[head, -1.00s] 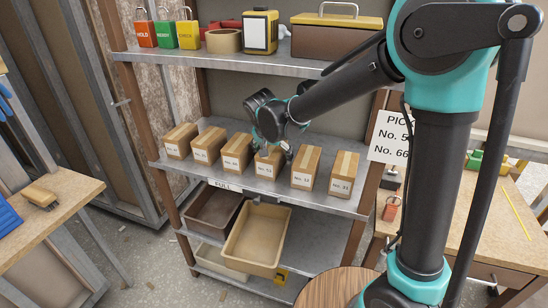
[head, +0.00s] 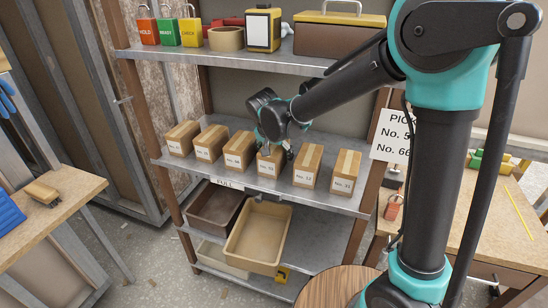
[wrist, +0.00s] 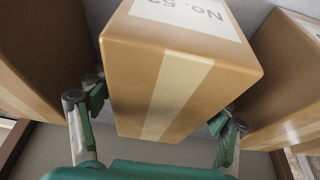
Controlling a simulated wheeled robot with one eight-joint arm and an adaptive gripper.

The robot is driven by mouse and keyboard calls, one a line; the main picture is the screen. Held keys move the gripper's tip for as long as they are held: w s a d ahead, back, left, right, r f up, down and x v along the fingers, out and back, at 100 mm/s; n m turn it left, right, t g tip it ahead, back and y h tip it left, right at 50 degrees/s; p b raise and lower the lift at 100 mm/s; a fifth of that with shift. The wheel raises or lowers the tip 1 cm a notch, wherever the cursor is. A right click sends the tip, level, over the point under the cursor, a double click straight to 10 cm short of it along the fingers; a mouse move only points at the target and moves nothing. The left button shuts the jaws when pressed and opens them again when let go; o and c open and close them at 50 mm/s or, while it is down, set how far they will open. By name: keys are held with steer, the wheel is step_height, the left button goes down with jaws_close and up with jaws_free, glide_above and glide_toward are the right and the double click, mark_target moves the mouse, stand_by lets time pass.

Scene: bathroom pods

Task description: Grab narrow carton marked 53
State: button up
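The narrow carton marked 53 (head: 270,166) stands upright on the middle shelf, fourth from the left in a row of small brown cartons. In the wrist view its label reads "No. 53", partly cut off, and a pale tape strip runs down the carton (wrist: 190,75). My gripper (head: 273,140) is over this carton from above. In the wrist view my gripper (wrist: 155,125) has one green-and-grey finger on each side of it. The fingers are spread about as wide as the carton. I cannot tell whether both pads press on it.
Neighbouring cartons (head: 239,151) (head: 307,167) stand close on both sides along the metal shelf (head: 215,172). Above, a shelf holds a brown toolbox (head: 335,40) and coloured locks. Below is a tan bin (head: 258,240). A sign (head: 392,137) hangs at the right post.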

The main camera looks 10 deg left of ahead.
steer(key=c, duration=1.2)
steer(key=shift+r, duration=0.2)
steer(key=shift+c, duration=0.4)
